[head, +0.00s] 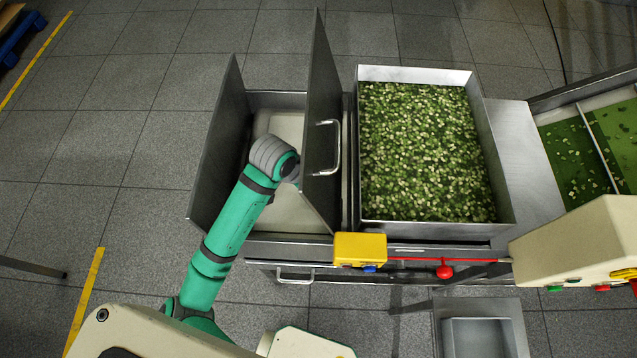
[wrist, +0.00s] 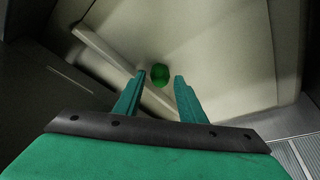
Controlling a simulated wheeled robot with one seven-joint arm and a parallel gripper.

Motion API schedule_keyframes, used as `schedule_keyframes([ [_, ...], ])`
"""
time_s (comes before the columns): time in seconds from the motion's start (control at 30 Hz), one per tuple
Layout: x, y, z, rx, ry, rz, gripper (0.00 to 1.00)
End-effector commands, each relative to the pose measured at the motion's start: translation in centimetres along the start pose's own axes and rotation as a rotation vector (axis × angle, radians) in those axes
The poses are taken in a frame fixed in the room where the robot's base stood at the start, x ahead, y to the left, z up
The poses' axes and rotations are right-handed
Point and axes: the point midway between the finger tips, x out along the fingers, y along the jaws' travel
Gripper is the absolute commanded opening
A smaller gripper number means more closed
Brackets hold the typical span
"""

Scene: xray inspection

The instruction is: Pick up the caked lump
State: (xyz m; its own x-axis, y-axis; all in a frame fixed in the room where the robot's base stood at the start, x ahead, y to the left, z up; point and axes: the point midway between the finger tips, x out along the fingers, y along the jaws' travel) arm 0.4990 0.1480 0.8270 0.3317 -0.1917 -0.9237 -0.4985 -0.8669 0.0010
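A dark green rounded lump (wrist: 160,75) shows in the wrist view on a pale surface, beyond my fingertips and between them in the picture. I take it to be the caked lump; it does not show in the head view. My gripper (wrist: 158,80) is open, with two teal fingers apart and nothing between them that I can confirm. How far the lump is from the fingertips is hard to tell. In the head view my arm reaches into the metal enclosure (head: 222,150) on the left, and the gripper is hidden behind its raised door (head: 322,110).
Steel walls stand close on both sides of my arm. A pale ridge (wrist: 105,52) runs beside the lump. A tray of green and pale pieces (head: 366,226) stands to the right, with a yellow box (head: 360,249) and red ball (head: 444,272) in front. A conveyor (head: 570,157) lies far right.

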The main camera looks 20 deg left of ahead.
Motion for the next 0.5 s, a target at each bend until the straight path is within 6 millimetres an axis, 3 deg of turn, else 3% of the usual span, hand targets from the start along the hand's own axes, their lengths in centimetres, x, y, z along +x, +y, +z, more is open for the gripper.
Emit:
schedule_keyframes([
  [0.17, 2.3, 0.0, 0.1, -0.002, -0.001, 0.001, 0.37],
  [0.4, 2.5, 0.0, 0.1, 0.000, -0.001, -0.001, 0.37],
  [0.5, 2.5, 0.0, 0.1, 0.000, -0.001, 0.000, 0.15],
])
